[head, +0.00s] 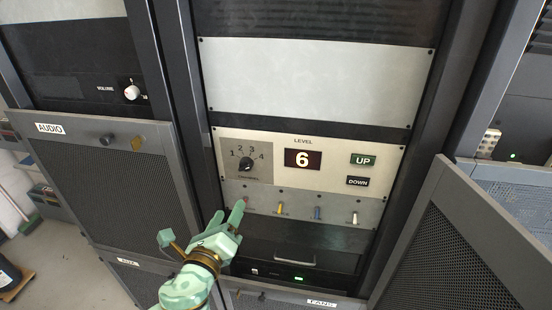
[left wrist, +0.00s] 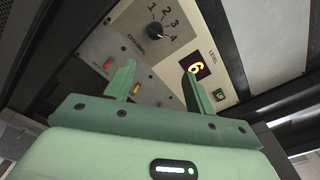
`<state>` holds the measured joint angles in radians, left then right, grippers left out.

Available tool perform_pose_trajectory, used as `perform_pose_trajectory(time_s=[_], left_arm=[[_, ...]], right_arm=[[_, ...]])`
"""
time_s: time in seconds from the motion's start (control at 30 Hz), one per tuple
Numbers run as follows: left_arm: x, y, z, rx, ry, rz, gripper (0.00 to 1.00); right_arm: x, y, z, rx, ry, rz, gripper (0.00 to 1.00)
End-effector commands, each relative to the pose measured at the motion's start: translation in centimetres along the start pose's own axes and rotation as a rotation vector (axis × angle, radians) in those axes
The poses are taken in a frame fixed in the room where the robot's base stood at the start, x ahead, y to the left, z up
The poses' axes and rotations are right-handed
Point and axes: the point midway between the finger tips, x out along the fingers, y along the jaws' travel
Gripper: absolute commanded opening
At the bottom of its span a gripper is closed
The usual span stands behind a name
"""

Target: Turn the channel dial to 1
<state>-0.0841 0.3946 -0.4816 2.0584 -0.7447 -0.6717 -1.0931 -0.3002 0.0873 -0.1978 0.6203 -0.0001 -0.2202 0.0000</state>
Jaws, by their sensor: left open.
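The channel dial (head: 246,164) is a black round knob on the left of the cream panel, with 1, 2, 3 and 4 printed in an arc above it. It also shows in the left wrist view (left wrist: 154,32), beyond my fingertips. Which number its pointer faces is too small to tell. My left gripper (head: 228,213) is below the dial, in front of the grey strip of switches, apart from the dial. In the left wrist view its two fingers (left wrist: 160,70) are spread with nothing between them. My right gripper is not in view.
The level display (head: 303,159) reads 6, with the UP button (head: 362,160) and DOWN button (head: 357,181) to its right. Several coloured levers, one yellow (head: 280,208), line the strip below. A mesh door (head: 455,245) stands open at right; the AUDIO door (head: 120,190) is at left.

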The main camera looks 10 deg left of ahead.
Motion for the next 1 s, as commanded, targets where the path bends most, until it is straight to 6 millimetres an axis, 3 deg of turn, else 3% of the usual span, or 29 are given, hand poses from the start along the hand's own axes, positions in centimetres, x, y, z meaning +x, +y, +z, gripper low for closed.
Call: perform_pose_trajectory(time_s=[0.13, 0.33, 0.8, 1.0], left_arm=[[0.0, 0.3, 0.6, 0.150, -0.026, 0.019, 0.55], [1.7, 0.3, 0.7, 0.186, -0.026, 0.022, 0.55], [12.9, 0.6, 0.9, 0.181, -0.024, 0.022, 0.55], [15.6, 0.7, 0.9, 0.179, -0.024, 0.022, 0.55]], right_arm=[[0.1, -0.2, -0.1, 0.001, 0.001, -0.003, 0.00], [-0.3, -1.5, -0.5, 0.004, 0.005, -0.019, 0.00], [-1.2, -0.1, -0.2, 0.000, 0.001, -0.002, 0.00], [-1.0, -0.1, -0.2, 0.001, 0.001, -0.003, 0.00]])
